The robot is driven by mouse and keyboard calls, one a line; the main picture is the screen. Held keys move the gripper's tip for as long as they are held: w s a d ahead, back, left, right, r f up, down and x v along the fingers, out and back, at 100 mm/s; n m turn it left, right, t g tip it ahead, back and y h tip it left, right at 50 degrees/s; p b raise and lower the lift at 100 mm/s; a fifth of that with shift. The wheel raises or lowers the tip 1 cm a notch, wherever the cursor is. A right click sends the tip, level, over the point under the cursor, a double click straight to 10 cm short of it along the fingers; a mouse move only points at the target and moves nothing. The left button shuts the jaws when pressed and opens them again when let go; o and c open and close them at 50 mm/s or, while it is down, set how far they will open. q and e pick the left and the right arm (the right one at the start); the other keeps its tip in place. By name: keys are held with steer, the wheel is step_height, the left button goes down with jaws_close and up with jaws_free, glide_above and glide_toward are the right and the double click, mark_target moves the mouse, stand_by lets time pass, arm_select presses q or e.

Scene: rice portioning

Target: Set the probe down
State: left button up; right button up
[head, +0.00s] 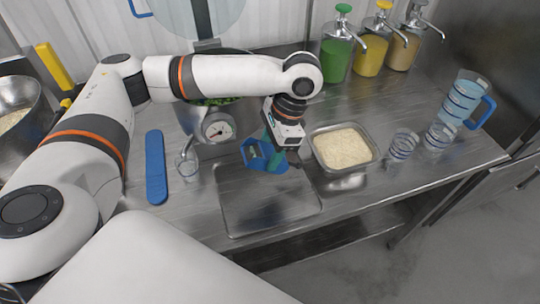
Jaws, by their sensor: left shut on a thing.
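My left gripper (275,146) comes down over the counter and is shut on a blue object with a dark patch, which I take to be the probe (256,155). The gripper's fingers partly cover it, and I cannot make out a thin tip. It is over the back edge of a flat, empty metal tray (238,218), and I cannot tell whether it touches the tray. My right gripper is not in view.
A metal pan of rice (343,147) is right of the gripper. A dial scale (217,127) with a bowl of green food, a small glass (187,163) and a long blue piece (155,167) are left. Glasses (403,143), a jug (465,98) and pump bottles (337,51) stand right.

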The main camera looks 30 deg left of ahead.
arm_select(q)
steer(key=shift+d+f, duration=0.15)
steer(key=shift+f, duration=0.55)
steer(key=shift+f+p, duration=0.35)
steer(key=shift+f, duration=1.5)
steer(key=o, duration=1)
steer(key=shift+c, duration=0.2)
